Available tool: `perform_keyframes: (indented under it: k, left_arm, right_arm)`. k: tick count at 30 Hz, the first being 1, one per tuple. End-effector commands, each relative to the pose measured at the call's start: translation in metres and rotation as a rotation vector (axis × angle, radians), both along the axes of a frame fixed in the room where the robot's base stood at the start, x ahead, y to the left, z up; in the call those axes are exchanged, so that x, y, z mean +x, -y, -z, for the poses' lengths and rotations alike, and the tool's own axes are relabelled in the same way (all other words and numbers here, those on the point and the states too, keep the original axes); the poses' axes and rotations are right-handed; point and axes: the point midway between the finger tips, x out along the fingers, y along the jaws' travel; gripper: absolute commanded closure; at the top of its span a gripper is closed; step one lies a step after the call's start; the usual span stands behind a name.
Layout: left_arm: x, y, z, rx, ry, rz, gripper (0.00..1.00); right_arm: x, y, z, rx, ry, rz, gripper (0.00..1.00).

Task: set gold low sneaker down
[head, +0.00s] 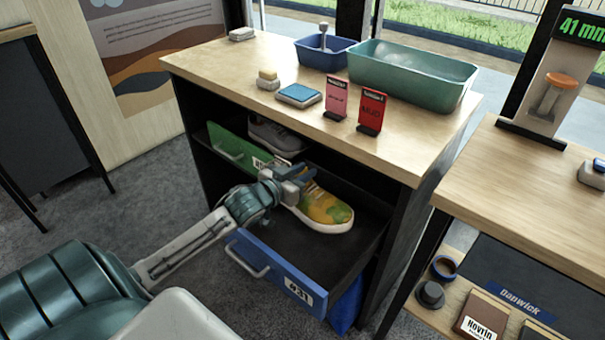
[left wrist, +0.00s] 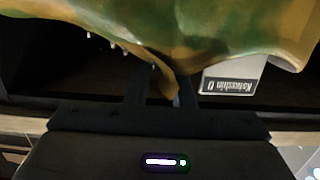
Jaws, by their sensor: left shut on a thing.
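The gold low sneaker (head: 328,208) is yellow-gold with green patches and a white sole. My left gripper (head: 303,180) is shut on the sneaker's heel end, on the left side of the shoe. In the left wrist view the sneaker (left wrist: 180,30) fills the top, with a tab of it between the fingers (left wrist: 163,90). I cannot tell whether the sole touches the drawer floor. My right gripper is not in view.
A grey sneaker (head: 275,138) sits in the green-fronted drawer (head: 235,150) behind. The counter above (head: 250,55) holds a teal basin (head: 410,75), a blue tub (head: 322,52), a blue pad (head: 299,94) and two red cards. The blue drawer's right part (head: 365,225) is free.

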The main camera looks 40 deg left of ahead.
Motion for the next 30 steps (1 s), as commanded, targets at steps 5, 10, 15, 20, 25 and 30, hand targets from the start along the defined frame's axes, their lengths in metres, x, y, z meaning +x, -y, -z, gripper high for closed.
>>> perform_keyframes:
  k: [5,10,15,20,25,30]
  left_arm:
    - [0.000,0.000,-0.002,0.001,0.003,0.001,1.00]
    - [0.000,0.000,0.002,0.000,0.003,0.001,1.00]
    - [0.000,0.000,0.007,0.000,0.002,0.001,1.00]
    - [0.000,0.000,0.009,0.000,0.003,0.001,1.00]
    - [0.000,0.000,0.010,0.000,0.001,0.000,0.55]
    - [0.000,0.000,0.010,0.000,0.001,0.000,0.55]
  right_arm:
    - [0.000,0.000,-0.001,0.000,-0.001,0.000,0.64]
    - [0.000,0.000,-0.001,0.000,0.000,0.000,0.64]
    - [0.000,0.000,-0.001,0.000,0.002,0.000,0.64]
    - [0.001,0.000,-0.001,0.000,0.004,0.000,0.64]
    - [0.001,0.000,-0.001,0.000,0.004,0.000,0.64]
    - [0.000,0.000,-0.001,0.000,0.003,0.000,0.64]
